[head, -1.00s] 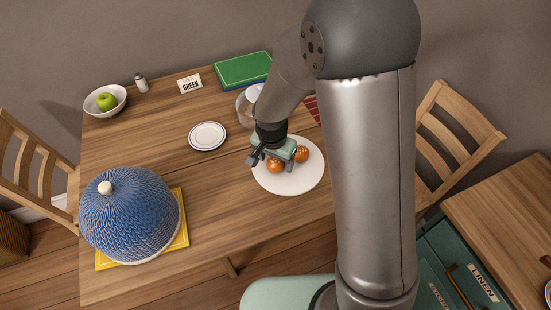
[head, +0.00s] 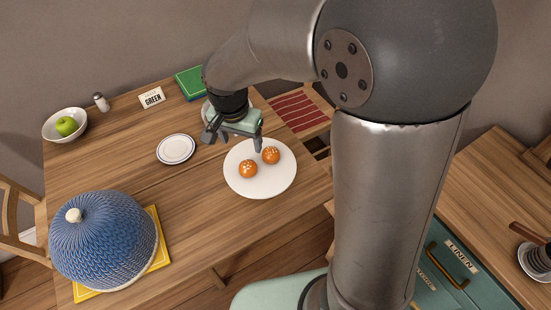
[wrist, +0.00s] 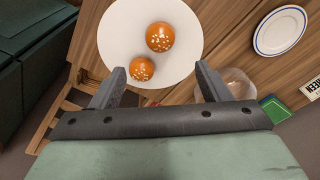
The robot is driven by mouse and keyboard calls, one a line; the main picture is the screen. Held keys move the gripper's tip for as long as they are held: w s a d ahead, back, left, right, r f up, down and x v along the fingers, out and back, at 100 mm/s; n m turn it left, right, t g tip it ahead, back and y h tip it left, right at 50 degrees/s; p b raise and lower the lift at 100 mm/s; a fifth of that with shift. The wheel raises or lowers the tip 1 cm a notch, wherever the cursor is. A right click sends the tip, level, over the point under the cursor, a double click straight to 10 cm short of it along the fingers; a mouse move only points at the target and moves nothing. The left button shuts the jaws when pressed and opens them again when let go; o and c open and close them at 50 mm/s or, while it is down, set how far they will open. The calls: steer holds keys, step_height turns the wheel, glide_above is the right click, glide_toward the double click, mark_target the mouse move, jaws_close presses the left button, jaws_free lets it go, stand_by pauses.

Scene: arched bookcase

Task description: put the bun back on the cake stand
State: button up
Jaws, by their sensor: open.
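A round white stand top (head: 260,188), which looks like the cake stand, is on the wooden table. Two orange-brown buns with pale flecks rest on it: one at the front left (head: 248,169), one at the back right (head: 271,155). Both buns show in the wrist view, the larger-looking one (wrist: 160,37) and the other (wrist: 142,69) near its rim. My gripper (head: 234,139) is open and empty, above the stand's far left side and apart from the buns. In the wrist view its fingers (wrist: 162,78) are wide apart with nothing held between them.
A clear glass vessel (wrist: 238,82) stands close beside my gripper. A white plate (head: 176,149) lies left of the stand. A blue ribbed dome (head: 105,240) sits on a yellow board at front left. A bowl with an apple (head: 66,126), a shaker and a GREEN sign are at the back.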

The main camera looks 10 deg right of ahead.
steer(key=s+d+r+n, duration=0.1)
steer(key=s+d+n, duration=0.2)
steer(key=s+d, duration=0.3)
steer(key=s+d+r+n, duration=0.1)
steer(key=s+d+n, duration=0.2)
steer(key=s+d, duration=0.4)
steer(key=s, duration=0.4)
steer(key=shift+s+r+g+y, duration=0.2)
steer(key=shift+r+g+y, duration=0.1)
steer(key=shift+r+g, duration=0.1)
